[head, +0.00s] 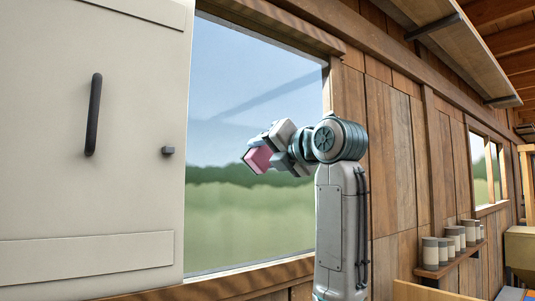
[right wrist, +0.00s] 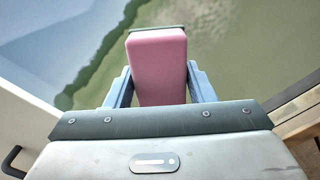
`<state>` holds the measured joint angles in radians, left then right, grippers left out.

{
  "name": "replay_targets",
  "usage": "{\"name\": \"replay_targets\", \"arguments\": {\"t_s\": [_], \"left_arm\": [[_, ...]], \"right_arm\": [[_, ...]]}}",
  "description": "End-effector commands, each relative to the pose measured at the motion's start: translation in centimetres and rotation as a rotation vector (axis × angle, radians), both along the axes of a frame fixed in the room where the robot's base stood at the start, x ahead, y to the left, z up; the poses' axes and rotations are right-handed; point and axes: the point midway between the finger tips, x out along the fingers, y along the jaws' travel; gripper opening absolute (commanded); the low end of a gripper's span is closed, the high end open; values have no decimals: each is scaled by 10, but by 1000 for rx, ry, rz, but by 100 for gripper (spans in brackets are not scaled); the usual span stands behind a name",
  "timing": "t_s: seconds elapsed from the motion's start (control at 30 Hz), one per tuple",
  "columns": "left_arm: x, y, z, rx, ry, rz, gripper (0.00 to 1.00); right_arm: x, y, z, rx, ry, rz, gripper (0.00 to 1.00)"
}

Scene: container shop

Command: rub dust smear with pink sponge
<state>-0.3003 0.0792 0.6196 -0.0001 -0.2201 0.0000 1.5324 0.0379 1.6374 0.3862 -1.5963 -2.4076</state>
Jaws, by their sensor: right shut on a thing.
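The pink sponge (head: 257,160) is in my right gripper (head: 268,150), in front of the window glass. In the right wrist view the sponge (right wrist: 158,72) sits between the two blue-grey fingers of the gripper (right wrist: 160,88), which are shut on it. A dark strip lies along its far end. Beyond that end, a pale streaky patch on the glass looks like the dust smear (right wrist: 210,20). I cannot tell whether the sponge touches the glass. In the head view no smear stands out clearly. My left gripper is not in view.
The large window (head: 235,225) has a wooden frame. A cream cabinet door (head: 60,190) with a dark handle (head: 94,114) stands close at left. A small shelf with several cans (head: 430,252) is on the plank wall at right.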

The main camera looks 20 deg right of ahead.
Motion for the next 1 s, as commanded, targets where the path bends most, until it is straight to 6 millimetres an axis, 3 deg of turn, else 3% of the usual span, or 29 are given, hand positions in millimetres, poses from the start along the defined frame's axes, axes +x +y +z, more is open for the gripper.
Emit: {"name": "replay_targets", "arguments": {"t_s": [1.0], "left_arm": [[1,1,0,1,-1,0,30]], "right_arm": [[16,1,0,-1,0,-1,31]]}}
